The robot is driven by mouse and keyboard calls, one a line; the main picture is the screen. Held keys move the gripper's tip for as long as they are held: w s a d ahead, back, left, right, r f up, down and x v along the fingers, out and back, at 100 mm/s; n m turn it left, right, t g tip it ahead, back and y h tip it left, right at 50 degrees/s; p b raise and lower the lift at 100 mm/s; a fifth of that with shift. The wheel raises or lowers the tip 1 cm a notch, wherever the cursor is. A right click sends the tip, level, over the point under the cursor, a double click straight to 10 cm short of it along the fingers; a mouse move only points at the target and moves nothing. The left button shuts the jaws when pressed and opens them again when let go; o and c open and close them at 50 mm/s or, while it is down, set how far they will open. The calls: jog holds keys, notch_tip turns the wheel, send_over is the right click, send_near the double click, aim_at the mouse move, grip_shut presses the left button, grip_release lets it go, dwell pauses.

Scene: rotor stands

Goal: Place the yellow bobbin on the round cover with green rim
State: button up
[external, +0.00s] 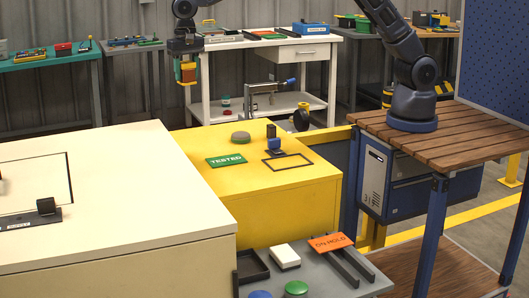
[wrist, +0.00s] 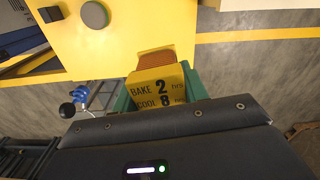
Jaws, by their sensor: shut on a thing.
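My gripper (external: 187,82) is shut on the yellow bobbin (wrist: 158,87), high above the floor behind the yellow cabinet. In the wrist view the bobbin sits between green fingers, with "BAKE 2 HRS COOL 8 HRS" on its yellow face and an orange-brown part beyond. In the external view it is small and partly hidden by the fingers. A round grey-topped cover (external: 241,137) lies on the yellow cabinet, apart from my gripper; its rim looks dull greenish, but the colour is hard to tell. It also shows at the top of the wrist view (wrist: 94,14).
The yellow cabinet (external: 285,185) also bears a green "TESTED" plate (external: 226,160), a black outlined frame (external: 287,161) and a blue-and-black stand (external: 274,143). A cream cabinet (external: 120,190) stands left. Green (external: 296,288) and blue (external: 259,294) round pieces are at the front.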

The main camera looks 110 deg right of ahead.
notch_tip(320, 180, up, 3)
jog(key=m, duration=0.2)
send_over(241, 133)
notch_tip(241, 133, down, 20)
jog(key=shift+r, duration=0.1)
dwell(0.4)
jog(key=shift+a+f, duration=0.1)
jog(key=shift+f, duration=0.1)
jog(key=o, duration=1.2)
jog(key=shift+c, duration=0.2)
